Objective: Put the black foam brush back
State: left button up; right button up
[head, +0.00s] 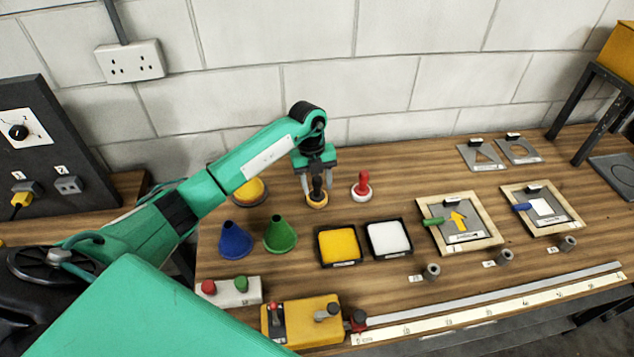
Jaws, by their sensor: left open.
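The black foam brush (317,186) stands upright toward the back of the wooden bench, its round base yellow-orange. My left gripper (318,180) points down over it from above, its fingers open on either side of the black handle. I cannot tell whether the fingers touch it. My right gripper is not in view.
A yellow pad (339,244) and a white pad (388,238) lie in front. Blue (235,239) and green (280,235) funnels stand left. Framed stencils (460,238) lie right, with a long ruler (480,313) along the front.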

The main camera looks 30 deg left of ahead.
pick_arm(q)
jog(key=shift+w+a+r+b, duration=0.1)
jog(key=shift+r+b, duration=0.25)
jog(key=shift+r, duration=0.15)
notch_tip(320, 180, up, 11)
jog(key=a+b, duration=0.1)
jog(key=b, duration=0.2)
jog(key=shift+w+a, duration=0.4)
jog(key=shift+f, duration=0.15)
